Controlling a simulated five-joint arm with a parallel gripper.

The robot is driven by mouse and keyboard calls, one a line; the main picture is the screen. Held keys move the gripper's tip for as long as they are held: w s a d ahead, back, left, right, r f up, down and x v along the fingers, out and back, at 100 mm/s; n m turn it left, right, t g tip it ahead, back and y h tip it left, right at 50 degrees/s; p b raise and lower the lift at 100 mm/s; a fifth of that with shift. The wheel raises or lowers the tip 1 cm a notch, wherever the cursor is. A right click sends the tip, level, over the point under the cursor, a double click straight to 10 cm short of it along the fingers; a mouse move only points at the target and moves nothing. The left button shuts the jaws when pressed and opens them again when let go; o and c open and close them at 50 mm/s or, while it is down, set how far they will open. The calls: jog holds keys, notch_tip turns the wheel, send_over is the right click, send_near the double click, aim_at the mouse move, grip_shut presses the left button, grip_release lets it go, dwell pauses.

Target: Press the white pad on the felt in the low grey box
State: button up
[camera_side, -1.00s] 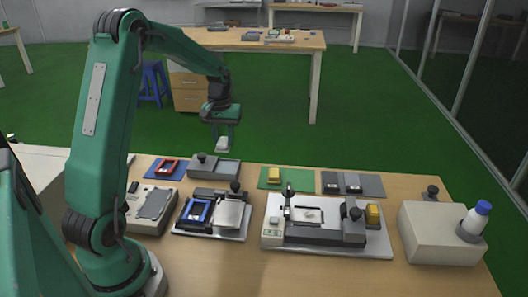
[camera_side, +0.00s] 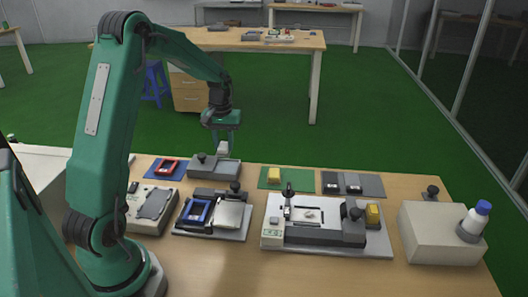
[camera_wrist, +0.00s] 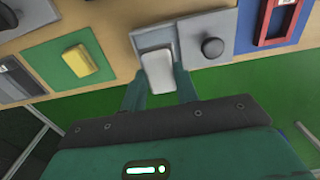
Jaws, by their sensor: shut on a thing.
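The white pad (camera_side: 223,147) is between the fingers of my gripper (camera_side: 222,143), which is shut on it. The pad hangs just above the back right part of the low grey box (camera_side: 229,170). In the wrist view the pad (camera_wrist: 158,72) sits between the two green fingers (camera_wrist: 159,78) and partly covers the open part of the box (camera_wrist: 206,77). The box's black-knobbed part (camera_wrist: 212,47) is beside the pad. The felt inside is hard to make out. I cannot tell whether the pad touches it.
A yellow block (camera_side: 274,175) lies on a green mat (camera_side: 300,180) to the right of the box. A red frame (camera_side: 166,166) lies on a blue mat to its left. A device with a blue frame (camera_side: 197,211) and a larger fixture (camera_side: 325,236) stand in front.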

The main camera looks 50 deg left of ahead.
jog(key=shift+f, duration=0.15)
send_over(226, 167)
jog(key=shift+f, duration=2.35)
jog(key=shift+s+f, duration=0.1)
jog(key=shift+f, duration=0.55)
dwell(1.0)
jog(key=shift+r, duration=0.15)
jog(key=shift+r, duration=3.45)
jog(key=shift+d, duration=0.15)
jog(key=d+r+m, duration=0.4)
jog(key=d, duration=0.7)
jog(key=d+r+m, duration=0.5)
jog(key=d, duration=0.7)
